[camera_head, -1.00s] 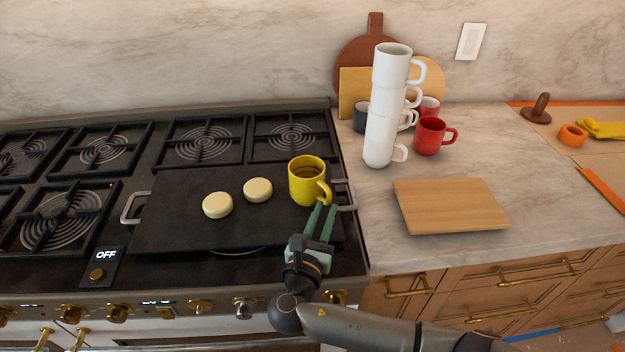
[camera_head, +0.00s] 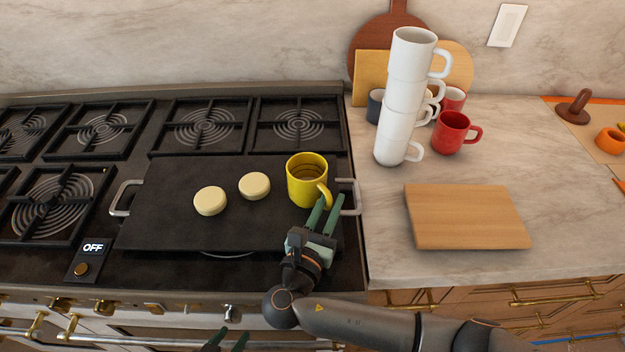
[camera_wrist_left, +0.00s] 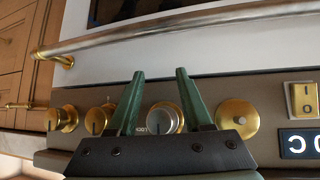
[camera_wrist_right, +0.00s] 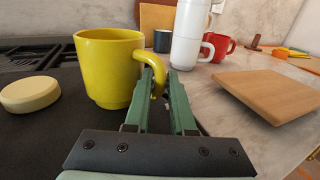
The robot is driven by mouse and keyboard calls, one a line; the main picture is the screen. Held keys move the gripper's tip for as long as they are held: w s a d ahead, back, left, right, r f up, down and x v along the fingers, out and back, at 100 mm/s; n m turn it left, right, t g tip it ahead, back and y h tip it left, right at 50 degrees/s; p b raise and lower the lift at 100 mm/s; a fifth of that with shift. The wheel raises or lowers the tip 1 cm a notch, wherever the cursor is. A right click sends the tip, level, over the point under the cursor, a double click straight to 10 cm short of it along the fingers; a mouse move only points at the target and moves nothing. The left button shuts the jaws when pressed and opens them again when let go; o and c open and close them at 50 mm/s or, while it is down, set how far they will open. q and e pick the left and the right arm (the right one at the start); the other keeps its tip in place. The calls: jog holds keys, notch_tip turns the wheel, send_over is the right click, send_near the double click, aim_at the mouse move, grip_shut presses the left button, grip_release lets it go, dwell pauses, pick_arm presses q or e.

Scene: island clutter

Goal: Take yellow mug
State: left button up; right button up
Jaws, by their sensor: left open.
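The yellow mug (camera_head: 305,178) stands upright on the right end of the black griddle, its handle turned toward the front right. My right gripper (camera_head: 330,205) is at the handle, its green fingers apart with a gap between them. In the right wrist view the mug (camera_wrist_right: 105,75) is close on the left, and its handle reaches in between the fingertips (camera_wrist_right: 161,75). Firm contact on both sides does not show. My left gripper (camera_head: 225,338) is low at the front of the stove; in the left wrist view its fingers (camera_wrist_left: 160,75) are open and empty before the knobs.
Two pale round pieces (camera_head: 210,201) lie on the griddle (camera_head: 165,225) left of the mug. A tall stack of white mugs (camera_head: 400,95), a red mug (camera_head: 455,132) and a wooden board (camera_head: 467,215) are on the counter at right. The griddle's metal handle (camera_head: 350,197) is close beside my right gripper.

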grip_shut()
jog(key=shift+r, duration=0.1)
dwell(1.3)
